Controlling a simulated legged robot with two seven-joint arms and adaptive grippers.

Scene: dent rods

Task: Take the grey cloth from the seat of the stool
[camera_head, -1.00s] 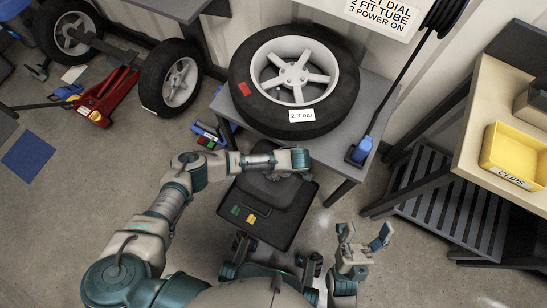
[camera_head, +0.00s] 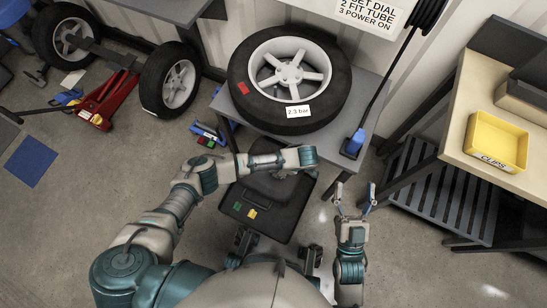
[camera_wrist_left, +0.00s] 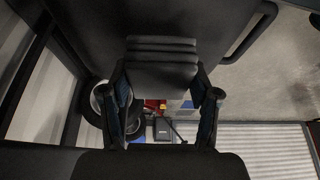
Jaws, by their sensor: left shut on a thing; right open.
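In the left wrist view, my left gripper (camera_wrist_left: 163,85) is shut on a dark, folded, layered piece that looks like the grey cloth (camera_wrist_left: 162,60). Its two fingers lie at either side of the folds. In the head view, the stool (camera_head: 270,183) shows as a dark seat above a black tray, partly covered by my left forearm. The left gripper's fingers and the cloth cannot be made out there. My right gripper (camera_head: 355,203) is open and empty, right of the stool, with its fingers pointing toward the bench.
A tyre (camera_head: 290,115) with a white rim lies on the grey bench (camera_head: 366,110) behind the stool. A blue inflator (camera_head: 354,142) stands at its right. A yellow bin (camera_head: 497,142) sits on the right table.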

